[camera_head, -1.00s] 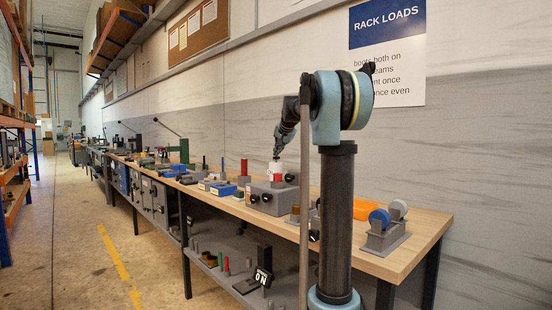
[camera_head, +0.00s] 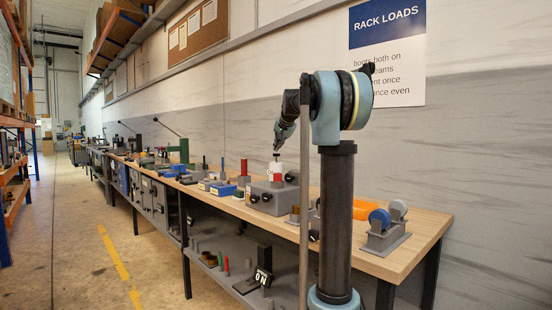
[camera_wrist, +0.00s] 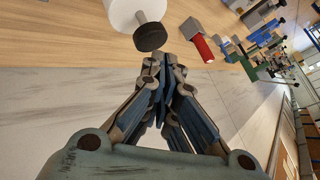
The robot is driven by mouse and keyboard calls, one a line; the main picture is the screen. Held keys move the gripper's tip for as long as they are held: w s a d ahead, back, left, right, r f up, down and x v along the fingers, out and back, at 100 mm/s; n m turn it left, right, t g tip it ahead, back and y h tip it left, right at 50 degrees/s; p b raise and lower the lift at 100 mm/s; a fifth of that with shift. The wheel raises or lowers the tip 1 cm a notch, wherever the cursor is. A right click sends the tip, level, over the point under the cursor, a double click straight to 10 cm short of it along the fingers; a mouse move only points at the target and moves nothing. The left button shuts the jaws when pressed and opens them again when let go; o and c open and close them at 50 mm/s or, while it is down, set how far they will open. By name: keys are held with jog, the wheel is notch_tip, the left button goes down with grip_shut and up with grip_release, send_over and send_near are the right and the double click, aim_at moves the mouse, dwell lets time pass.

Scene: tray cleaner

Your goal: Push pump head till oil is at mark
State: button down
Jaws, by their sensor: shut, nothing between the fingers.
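A white bottle (camera_head: 276,169) with red marking stands on the bench among grey blocks. Its dark round pump head (camera_head: 276,155) sits on top. In the wrist view the white bottle (camera_wrist: 122,12) is cut off by the top edge, and its black pump head (camera_wrist: 150,37) on a pale stem faces me. My gripper (camera_wrist: 163,62) is shut and empty, its fingertips close beside the pump head with a small gap showing. In the head view my gripper (camera_head: 278,147) is just above the pump head. I cannot make out any oil level or mark.
A red cylinder on a grey block (camera_wrist: 203,47) stands near the bottle. A tape dispenser (camera_head: 386,238) and an orange item (camera_head: 366,209) lie nearer on the wooden bench (camera_head: 432,228). The wall is behind.

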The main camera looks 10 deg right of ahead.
jog(key=shift+r, duration=0.2)
jog(key=shift+r, duration=2.45)
